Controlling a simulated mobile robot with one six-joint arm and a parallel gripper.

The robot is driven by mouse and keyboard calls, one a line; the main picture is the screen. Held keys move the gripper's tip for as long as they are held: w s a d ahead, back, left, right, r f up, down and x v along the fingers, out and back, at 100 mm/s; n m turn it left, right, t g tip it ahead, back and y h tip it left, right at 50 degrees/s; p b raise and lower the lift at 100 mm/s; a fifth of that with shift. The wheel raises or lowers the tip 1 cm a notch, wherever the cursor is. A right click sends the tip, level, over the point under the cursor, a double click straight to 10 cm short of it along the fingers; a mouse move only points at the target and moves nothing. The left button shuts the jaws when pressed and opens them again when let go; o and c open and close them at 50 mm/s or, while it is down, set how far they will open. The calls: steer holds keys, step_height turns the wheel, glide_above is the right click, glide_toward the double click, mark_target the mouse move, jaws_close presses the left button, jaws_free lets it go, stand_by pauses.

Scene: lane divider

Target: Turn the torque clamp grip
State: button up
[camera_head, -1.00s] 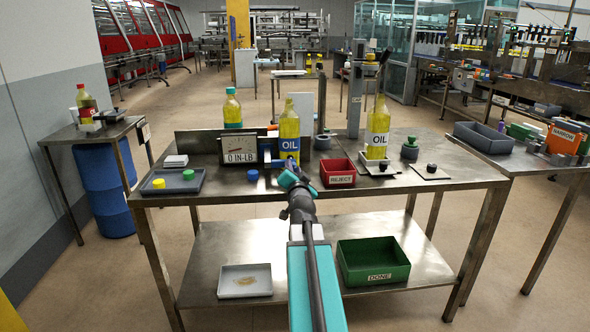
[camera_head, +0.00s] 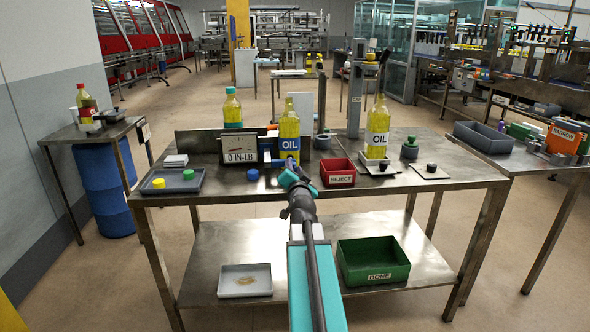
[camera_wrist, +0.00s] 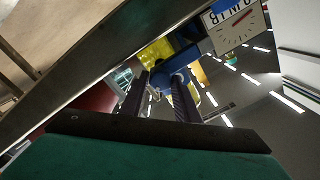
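The torque clamp's blue body (camera_head: 268,151) stands on the bench between the gauge (camera_head: 239,149), which reads 0 IN-LB, and a yellow OIL bottle (camera_head: 289,126). My gripper (camera_head: 288,174) reaches in from the front, just below the bottle. In the wrist view my two dark fingers (camera_wrist: 161,78) stand apart, with space showing between them. The clamp's blue part (camera_wrist: 182,60) is at their tips, partly covered by them. I cannot tell whether they touch it. The yellow bottle (camera_wrist: 155,53) and gauge (camera_wrist: 238,30) show beyond.
A red REJECT bin (camera_head: 340,174) stands close to the right of my gripper, with another OIL bottle (camera_head: 377,130) beyond. A tray (camera_head: 172,182) with caps and a loose blue cap (camera_head: 253,175) lie left. A green DONE bin (camera_head: 373,262) is on the lower shelf.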

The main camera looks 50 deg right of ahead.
steer(key=o, duration=0.3)
steer(key=shift+d, duration=0.1)
steer(key=shift+a, duration=0.2)
steer(key=shift+v, duration=1.45)
steer(key=shift+f+b, duration=0.2)
steer(key=shift+b, duration=0.35)
steer(key=shift+a+b, duration=0.1)
steer(key=shift+b, duration=0.45)
steer(key=shift+s+b, duration=0.15)
steer(key=shift+b, duration=0.2)
steer(key=b+v, duration=0.1)
steer(key=b, duration=0.3)
steer(key=shift+s+a+b, duration=0.25)
steer(key=shift+s+b, duration=0.05)
steer(key=shift+b, duration=0.1)
